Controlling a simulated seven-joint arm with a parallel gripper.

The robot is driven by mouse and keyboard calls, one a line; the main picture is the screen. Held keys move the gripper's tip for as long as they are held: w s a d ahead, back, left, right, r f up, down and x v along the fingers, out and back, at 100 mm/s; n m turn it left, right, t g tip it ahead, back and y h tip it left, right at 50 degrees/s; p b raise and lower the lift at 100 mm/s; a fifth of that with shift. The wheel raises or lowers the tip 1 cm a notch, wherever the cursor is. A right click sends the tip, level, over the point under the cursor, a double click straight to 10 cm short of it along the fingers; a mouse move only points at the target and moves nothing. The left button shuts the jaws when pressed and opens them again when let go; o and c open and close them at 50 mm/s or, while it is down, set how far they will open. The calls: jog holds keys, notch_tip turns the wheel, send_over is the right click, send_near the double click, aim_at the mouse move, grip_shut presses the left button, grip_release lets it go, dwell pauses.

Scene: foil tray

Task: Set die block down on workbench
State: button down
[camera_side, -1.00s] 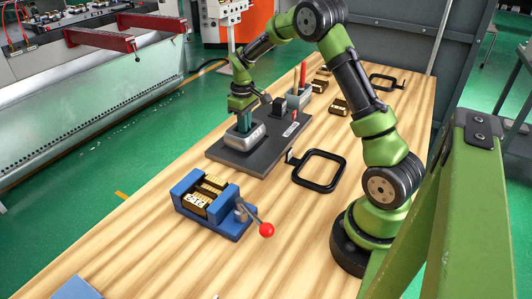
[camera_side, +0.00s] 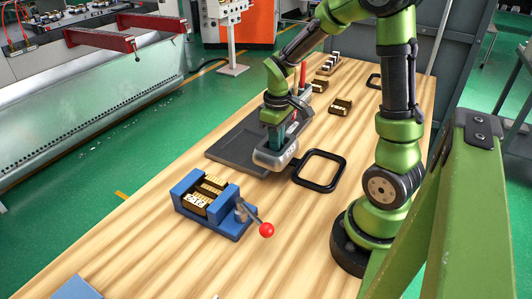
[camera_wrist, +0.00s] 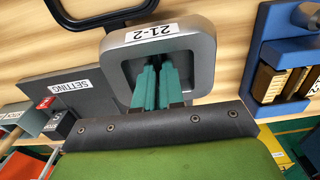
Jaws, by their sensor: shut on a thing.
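The die block (camera_side: 273,157) is a silver-grey block with rounded corners. In the wrist view the die block (camera_wrist: 202,52) shows a white label reading 21-2 and a dark recess. My gripper (camera_side: 277,138), with teal fingers, is shut on it; in the wrist view the fingers (camera_wrist: 158,85) reach into the recess. The exact contact is hidden. The block is at the front right edge of the dark setting plate, close to a black square frame. I cannot tell whether it touches the wooden workbench (camera_side: 130,250).
The dark plate (camera_side: 228,147) carries a SETTING label in the wrist view (camera_wrist: 75,84). The black square frame (camera_side: 319,186) lies right of the block. A blue fixture (camera_side: 216,220) with brass-coloured pieces and a red-knobbed lever stands in front. Small dark-and-brass blocks (camera_side: 340,106) stand behind. Bare wood lies front left.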

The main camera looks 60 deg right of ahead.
jog(key=shift+s+a+r, duration=0.1)
jog(key=shift+s+r, duration=0.05)
jog(key=shift+s, duration=0.05)
jog(key=shift+s+r, duration=0.15)
jog(key=shift+r, duration=3.3)
jog(key=s+d+f+m, duration=0.2)
jog(key=s+d+m, duration=0.1)
jog(key=d, duration=1.2)
jog(key=s+d+f+m, duration=0.2)
jog(key=s+d+m, duration=0.1)
jog(key=d, duration=1.2)
jog(key=shift+s+f, duration=0.15)
jog(key=shift+f, duration=4.35)
